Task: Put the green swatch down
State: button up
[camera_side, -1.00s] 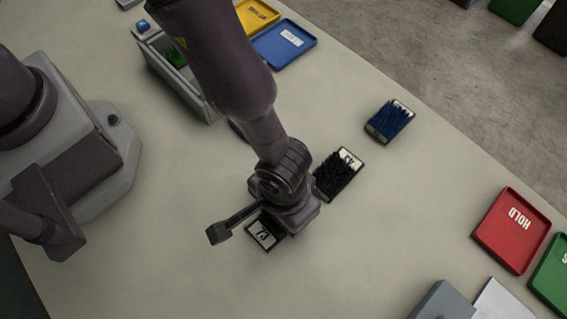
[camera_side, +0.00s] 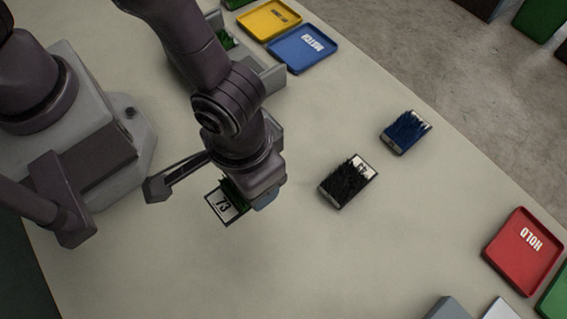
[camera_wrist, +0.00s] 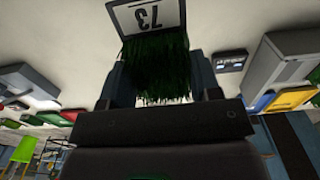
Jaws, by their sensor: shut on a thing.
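The green swatch (camera_side: 224,204) is a dark-framed tile with green turf and a white label reading 73. My gripper (camera_side: 240,193) is shut on its turf end, and the label end sticks out to the lower left. In the wrist view the swatch (camera_wrist: 158,66) sits between the two fingers, turf toward the palm. It looks raised off the table, but I cannot tell how high. My gripper hides part of it in the side view.
A black swatch (camera_side: 348,182) and a blue swatch (camera_side: 406,132) lie to the right. A blue tray (camera_side: 301,48) and a yellow tray (camera_side: 268,19) stand at the back, a red HOLD tray (camera_side: 523,252) at the right. The table's (camera_side: 300,265) front middle is clear.

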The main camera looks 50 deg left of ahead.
jog(key=s+a+r, duration=0.3)
jog(key=s+a, duration=0.1)
jog(key=a, duration=0.2)
jog(key=w+a+n, duration=0.3)
jog(key=n, duration=0.2)
jog(key=w+a+f+n, duration=0.1)
jog(key=w+a+n, duration=0.3)
jog(key=n, duration=0.1)
jog(key=w+a+f+n, duration=0.1)
jog(key=w+a+n, duration=0.3)
jog(key=n, duration=0.1)
jog(key=shift+a+f, duration=0.15)
jog(key=shift+f, duration=0.05)
jog(key=w+a+r+n, duration=0.1)
jog(key=w+a+n, duration=0.35)
jog(key=n, duration=1.65)
send_over(299, 50)
jog(key=f, duration=0.6)
jog(key=shift+s+f, duration=0.4)
jog(key=shift+w+f, duration=0.15)
jog(key=shift+f, duration=0.05)
jog(key=shift+w+f, duration=0.2)
jog(key=shift+f, duration=1.55)
